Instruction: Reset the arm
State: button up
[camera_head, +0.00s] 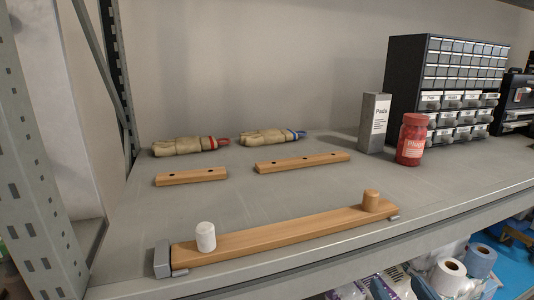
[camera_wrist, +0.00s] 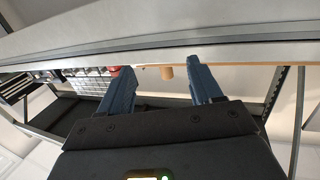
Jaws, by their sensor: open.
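The wrist picture looks upside down, with the shelf's front edge (camera_wrist: 150,42) across the top. A wooden peg (camera_wrist: 167,73) shows beyond the fingertips, apart from them as far as I can tell.
On the shelf (camera_head: 270,205), a long wooden board (camera_head: 290,231) carries a white cylinder (camera_head: 206,237) and a wooden peg (camera_head: 371,201). Behind lie two wooden strips (camera_head: 190,177) and two gloves (camera_head: 185,146). A grey box (camera_head: 375,122), red bottle (camera_head: 412,139) and drawer cabinet (camera_head: 405,75) stand right.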

jog(key=s+f+g, duration=0.1)
jog(key=s+f, duration=0.3)
jog(key=s, duration=0.4)
jog(key=s+f, duration=0.3)
jog(key=s, duration=0.5)
jog(key=s+r+g, duration=0.1)
jog(key=s, duration=1.6)
jog(key=shift+s+r, duration=0.15)
jog(key=shift+r, duration=0.1)
